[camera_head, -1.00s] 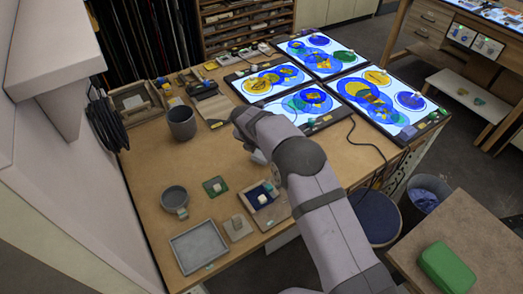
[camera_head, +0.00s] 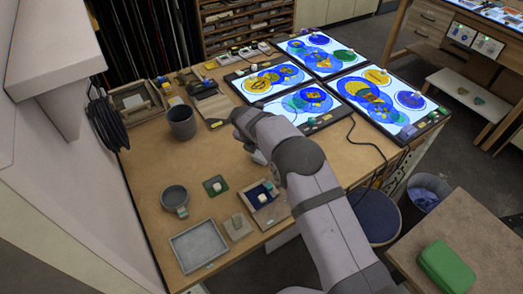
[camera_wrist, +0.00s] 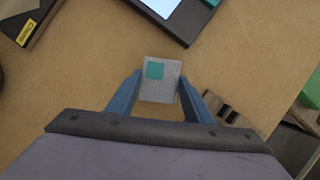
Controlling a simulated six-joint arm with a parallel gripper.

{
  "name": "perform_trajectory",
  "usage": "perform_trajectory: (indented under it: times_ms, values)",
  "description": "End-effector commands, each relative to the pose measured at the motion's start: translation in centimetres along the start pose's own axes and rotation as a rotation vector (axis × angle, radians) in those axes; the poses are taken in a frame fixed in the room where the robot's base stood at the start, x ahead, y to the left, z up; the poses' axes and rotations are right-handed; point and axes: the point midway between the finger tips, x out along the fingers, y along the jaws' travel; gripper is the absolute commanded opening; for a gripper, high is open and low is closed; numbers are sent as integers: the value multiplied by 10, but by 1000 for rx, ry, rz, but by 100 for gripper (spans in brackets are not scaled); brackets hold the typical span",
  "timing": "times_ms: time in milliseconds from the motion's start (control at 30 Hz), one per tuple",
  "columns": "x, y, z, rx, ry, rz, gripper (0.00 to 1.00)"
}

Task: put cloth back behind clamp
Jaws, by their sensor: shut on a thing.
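In the wrist view, my gripper (camera_wrist: 159,80) is shut on a small pale grey piece with a teal square on it, which I take to be the cloth (camera_wrist: 163,89). The blue fingers press its two sides, and it is held over the brown tabletop. A small brown piece with dark slots (camera_wrist: 230,115) lies to the right of the fingers; I cannot tell if it is the clamp. In the head view my arm hides most of the gripper and the cloth. No clamp can be made out for certain there.
The workbench (camera_head: 140,160) carries lit panels with coloured glass (camera_head: 312,103) at the back right. A dark cup (camera_head: 181,122), a mug (camera_head: 174,198), a grey tray (camera_head: 198,246) and a blue-lined box (camera_head: 264,198) stand on it. Bare wood lies between the cup and my arm.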

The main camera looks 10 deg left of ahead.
Motion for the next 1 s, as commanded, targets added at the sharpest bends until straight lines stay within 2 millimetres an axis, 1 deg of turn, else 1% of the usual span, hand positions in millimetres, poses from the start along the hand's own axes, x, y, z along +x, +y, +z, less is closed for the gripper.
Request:
perform_trajectory:
  times_ms: [1000]
  values:
    - [5, 0, -2, 0, 0, 0, 28]
